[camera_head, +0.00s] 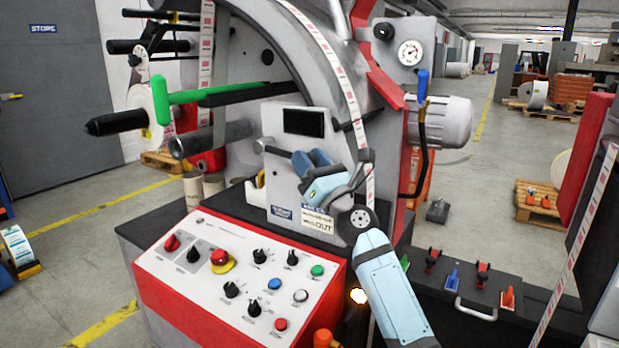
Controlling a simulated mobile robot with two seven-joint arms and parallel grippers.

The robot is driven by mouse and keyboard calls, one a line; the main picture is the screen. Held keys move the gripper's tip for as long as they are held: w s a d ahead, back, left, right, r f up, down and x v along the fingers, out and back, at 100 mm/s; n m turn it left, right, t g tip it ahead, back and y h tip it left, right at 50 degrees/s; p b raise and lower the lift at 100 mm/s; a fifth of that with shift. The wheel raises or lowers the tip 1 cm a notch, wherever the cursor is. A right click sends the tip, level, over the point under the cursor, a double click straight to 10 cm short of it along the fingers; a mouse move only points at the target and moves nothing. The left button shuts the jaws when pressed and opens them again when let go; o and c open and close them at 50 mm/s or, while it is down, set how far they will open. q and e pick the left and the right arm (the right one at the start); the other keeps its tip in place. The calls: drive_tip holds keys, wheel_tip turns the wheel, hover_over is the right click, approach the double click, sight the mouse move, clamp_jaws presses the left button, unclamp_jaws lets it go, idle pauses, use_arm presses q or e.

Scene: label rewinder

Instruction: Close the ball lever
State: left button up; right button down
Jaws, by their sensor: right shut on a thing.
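The ball lever (260,146) shows as a dark round knob on a short rod, in front of the grey panel below the small black screen. The rod runs right toward my right gripper (300,163). That gripper is shut at the lever's right part, in front of the panel. Its fingers and blue-grey body hide the rest of the lever and its pivot. My right arm comes up from the bottom right. My left gripper is not in view.
A control box (235,285) with knobs and buttons stands just below the gripper. A green bar (215,91) and black rollers stick out at left. A blue-handled valve (422,86) and a motor (442,121) are at right. Open floor lies beyond.

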use_arm(q)
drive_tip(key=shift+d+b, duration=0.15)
drive_tip(key=shift+b, duration=0.25)
use_arm(e)
drive_tip(key=shift+f, duration=0.15)
drive_tip(key=c, duration=0.7)
unclamp_jaws()
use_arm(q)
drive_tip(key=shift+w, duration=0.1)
use_arm(e)
drive_tip(key=v, duration=1.3)
drive_tip(key=shift+s+d+f, duration=0.2)
drive_tip(key=shift+f, duration=0.05)
